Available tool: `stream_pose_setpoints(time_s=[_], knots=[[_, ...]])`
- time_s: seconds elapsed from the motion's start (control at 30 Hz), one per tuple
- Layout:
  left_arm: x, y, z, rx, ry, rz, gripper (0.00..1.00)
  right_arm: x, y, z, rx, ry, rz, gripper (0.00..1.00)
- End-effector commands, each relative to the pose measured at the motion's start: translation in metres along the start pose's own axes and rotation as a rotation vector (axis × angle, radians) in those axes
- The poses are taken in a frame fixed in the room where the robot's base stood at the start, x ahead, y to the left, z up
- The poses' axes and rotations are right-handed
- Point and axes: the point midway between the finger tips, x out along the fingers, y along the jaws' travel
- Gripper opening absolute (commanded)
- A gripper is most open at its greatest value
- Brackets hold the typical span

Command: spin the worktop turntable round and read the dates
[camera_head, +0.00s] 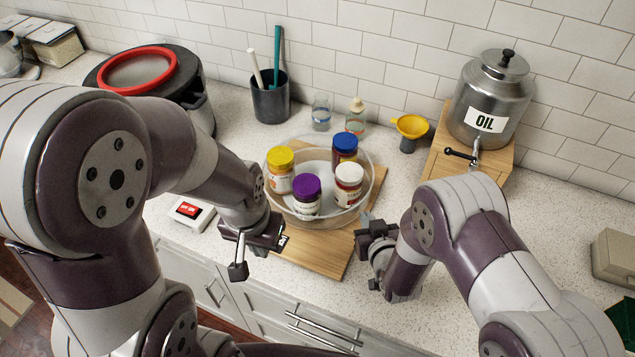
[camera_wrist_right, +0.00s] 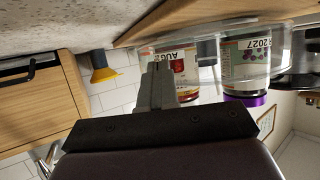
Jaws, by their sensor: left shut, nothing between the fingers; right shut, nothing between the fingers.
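The turntable (camera_head: 322,221) is a clear-rimmed round tray on a wooden board (camera_head: 318,255). It carries jars with yellow (camera_head: 280,170), blue (camera_head: 344,150), purple (camera_head: 306,196) and white (camera_head: 348,184) lids. The right wrist view sees jars upside down: a purple-lidded jar (camera_wrist_right: 244,68) reads "2027", and a neighbouring jar (camera_wrist_right: 183,72) reads "AUG 2", the rest cut off by my finger. My left gripper (camera_head: 277,232) is shut and empty at the tray's front left. My right gripper (camera_head: 366,226) is shut and empty by its front right rim; contact cannot be told.
A steel oil dispenser (camera_head: 490,95) stands on a wooden stand (camera_head: 440,155) at right. A yellow funnel (camera_head: 410,126), small bottles and a utensil cup (camera_head: 271,98) stand behind. A red-rimmed pot (camera_head: 195,85) and a small red-display device (camera_head: 188,212) are left. Counter front right is clear.

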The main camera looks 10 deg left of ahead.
Motion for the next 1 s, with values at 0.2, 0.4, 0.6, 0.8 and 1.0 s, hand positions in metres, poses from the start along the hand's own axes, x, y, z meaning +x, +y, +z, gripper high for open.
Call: stream_pose_setpoints(time_s=[0.2,0.4,0.6,0.8,1.0], knots=[[0.002,0.0,0.0,0.0,0.0,0.0,0.0,0.005,-0.003,-0.002,-0.001,0.001,0.0,0.0],[0.004,0.0,0.001,0.0,0.0,0.0,0.0,0.009,-0.006,-0.003,-0.001,0.001,0.0,0.0],[0.003,0.0,0.0,0.0,0.0,0.0,0.0,0.008,-0.008,-0.003,-0.001,0.0,0.0,0.0],[0.002,0.0,0.0,0.0,0.0,0.0,0.0,0.003,-0.017,-0.001,-0.001,0.001,-0.001,0.0],[0.001,0.0,0.0,0.0,0.0,0.0,0.0,-0.003,-0.025,0.001,-0.001,0.001,-0.001,0.0]])
